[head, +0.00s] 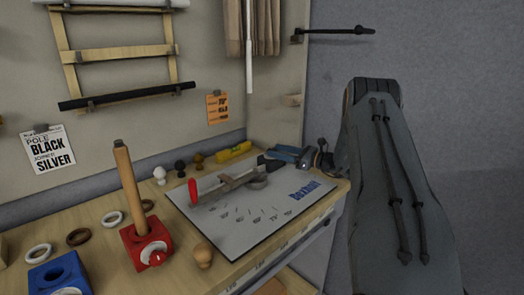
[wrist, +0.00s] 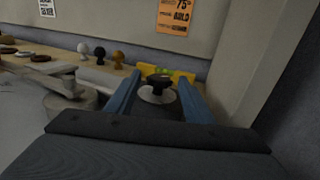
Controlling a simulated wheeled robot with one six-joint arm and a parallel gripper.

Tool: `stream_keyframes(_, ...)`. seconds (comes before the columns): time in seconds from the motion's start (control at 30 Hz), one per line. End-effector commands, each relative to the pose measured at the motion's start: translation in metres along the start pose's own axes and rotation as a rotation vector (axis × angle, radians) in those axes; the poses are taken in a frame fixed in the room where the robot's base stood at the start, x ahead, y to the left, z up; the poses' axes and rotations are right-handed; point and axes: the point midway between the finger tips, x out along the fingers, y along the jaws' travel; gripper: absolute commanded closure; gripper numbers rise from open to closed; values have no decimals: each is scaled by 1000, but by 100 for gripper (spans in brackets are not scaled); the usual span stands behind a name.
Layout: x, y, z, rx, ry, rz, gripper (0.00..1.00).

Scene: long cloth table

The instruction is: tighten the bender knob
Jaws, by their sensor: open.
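A black knob (wrist: 160,80) on a pale round disc shows between the fingers in the wrist view. It seems to be the bender knob. The bender's grey metal arm and round base (wrist: 70,103) are to its left. In the head view the bender (head: 232,184), with a red handle grip, lies on a white printed board (head: 225,225). My gripper (wrist: 158,76) has its two blue fingers apart, one on each side of the knob. I cannot tell whether they touch it. In the head view my gripper (head: 284,155) is at the board's far right corner.
A yellow level (head: 234,151) lies behind, near the wall. White, black and brown ball knobs (head: 180,167) stand left of it. A red block with a wooden post (head: 145,245), a blue block (head: 60,277) and several rings fill the left side. A grey wall is at right.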

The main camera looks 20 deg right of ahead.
Motion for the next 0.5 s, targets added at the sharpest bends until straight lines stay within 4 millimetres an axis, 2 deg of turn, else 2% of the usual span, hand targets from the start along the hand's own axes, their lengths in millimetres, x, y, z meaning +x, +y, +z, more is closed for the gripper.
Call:
stream_keyframes(0.3, 47, 2, 2, -2, 0, 3, 52)
stream_keyframes(0.5, 68, 1, 2, -1, 0, 2, 52)
